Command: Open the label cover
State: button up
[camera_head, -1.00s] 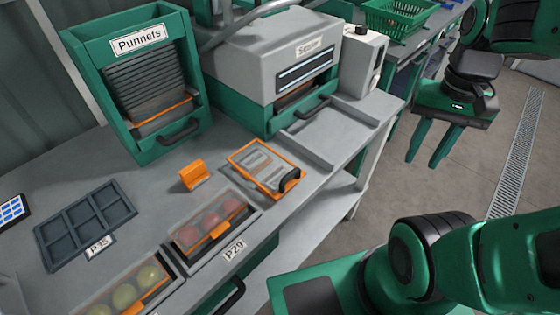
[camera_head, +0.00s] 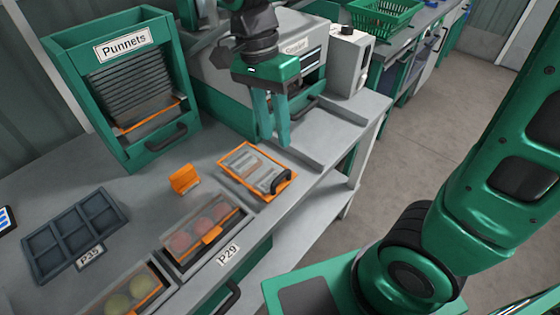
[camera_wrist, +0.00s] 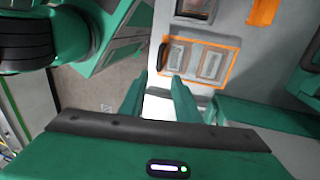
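The orange-framed label case (camera_head: 235,180) lies flat on the counter, with pale labels under what looks like a clear cover (camera_head: 252,170). The cover appears closed, its dark handle (camera_head: 280,182) on the right side. In the wrist view the orange frame (camera_wrist: 232,70) is just beyond my fingertips, and the handle (camera_wrist: 161,56) is at its left edge. My gripper (camera_head: 276,142) points down above the counter, just beyond the case in the head view. Its two fingers are apart with nothing between them, also in the wrist view (camera_wrist: 160,80). It does not appear to touch the case.
A small orange block (camera_head: 184,178) stands left of the case. The P29 tray (camera_head: 240,212) of red tomatoes is in front. The green Punnets rack (camera_head: 150,155) is behind left. The grey-topped sealer (camera_head: 215,60) is behind my gripper. A dark P35 tray (camera_head: 35,270) lies at left.

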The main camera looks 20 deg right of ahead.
aim_at(283, 172)
jog(key=f, duration=0.3)
jog(key=s+f, duration=0.1)
jog(key=f, duration=0.2)
jog(key=d+f, duration=0.1)
jog(key=f, duration=0.2)
jog(key=shift+s+f, duration=0.3)
jog(key=shift+d, duration=0.1)
grip_shut()
